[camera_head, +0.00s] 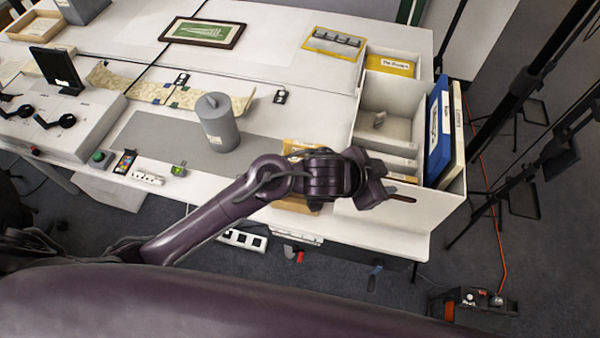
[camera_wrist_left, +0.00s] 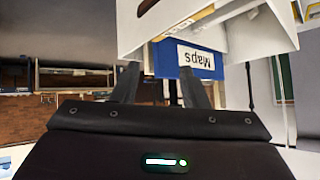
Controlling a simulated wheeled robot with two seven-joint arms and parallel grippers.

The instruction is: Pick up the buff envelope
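A buff, flat item (camera_head: 298,204), probably the buff envelope, lies near the table's front edge beside the white box. My left arm covers its middle, and I cannot read any marking on it. My left gripper (camera_head: 396,190) is above the front of the white open box (camera_head: 425,212). In the left wrist view its two fingers (camera_wrist_left: 159,82) are apart with nothing held between them. My right gripper is not in view.
A grey cylinder (camera_head: 218,124) stands on a grey mat (camera_head: 160,140). A patterned strip (camera_head: 150,90), a framed green picture (camera_head: 203,32) and a yellow-edged tray (camera_head: 333,43) lie further back. Dark stands (camera_head: 515,85) rise at the right.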

